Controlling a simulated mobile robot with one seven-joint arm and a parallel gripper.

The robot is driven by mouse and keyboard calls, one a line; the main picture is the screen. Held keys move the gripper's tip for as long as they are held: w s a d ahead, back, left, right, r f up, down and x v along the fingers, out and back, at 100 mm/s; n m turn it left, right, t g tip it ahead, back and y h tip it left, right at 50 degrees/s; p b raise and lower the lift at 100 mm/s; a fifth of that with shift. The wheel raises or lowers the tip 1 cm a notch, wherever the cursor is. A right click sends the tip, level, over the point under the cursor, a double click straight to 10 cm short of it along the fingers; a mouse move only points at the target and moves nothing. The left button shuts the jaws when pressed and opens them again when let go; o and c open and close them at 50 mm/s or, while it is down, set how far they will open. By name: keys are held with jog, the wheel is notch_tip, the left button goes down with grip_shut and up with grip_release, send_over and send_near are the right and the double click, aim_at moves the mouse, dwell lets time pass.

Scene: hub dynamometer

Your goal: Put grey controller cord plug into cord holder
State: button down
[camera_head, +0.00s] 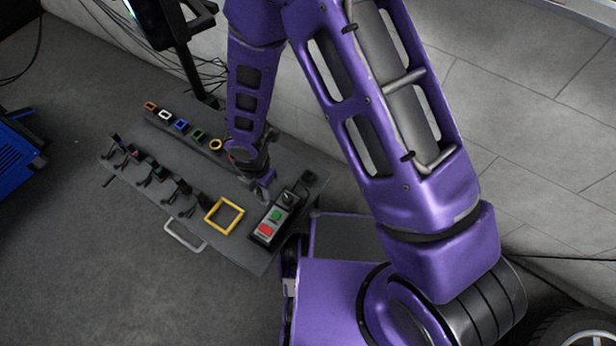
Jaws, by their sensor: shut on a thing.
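My gripper (263,188) is over the right part of the dark board, just behind and left of the controller. It is shut on a small grey piece, which looks like the grey controller cord plug; the piece is small and partly hidden by the fingers. The controller (275,222) is a grey box with a green and a red button and a dark knob, lying at the board's right end. I cannot tell for sure which fitting is the cord holder. A row of small black holders or plugs (153,170) runs along the board's front left side.
The dark board (235,252) carries a yellow square frame (224,215) left of the controller and a row of coloured square sockets (181,125) at the back. A metal handle (184,236) is at its front edge. A screen post (190,70) stands behind.

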jog(key=shift+s+d, duration=0.45)
jog(key=shift+d, duration=0.3)
jog(key=shift+s+d, duration=0.4)
jog(key=shift+d, duration=0.3)
jog(key=w+d+p, duration=0.3)
jog(key=w+p, duration=0.1)
jog(key=w, duration=0.3)
jog(key=w+d+p, duration=0.4)
jog(key=w, duration=0.3)
dwell(0.8)
dwell(0.4)
jog(key=shift+f+b, duration=0.85)
jog(key=shift+b, duration=0.15)
jog(key=shift+f+b, duration=0.2)
jog(key=shift+b, duration=0.1)
jog(key=b, duration=0.3)
jog(key=shift+f, duration=0.15)
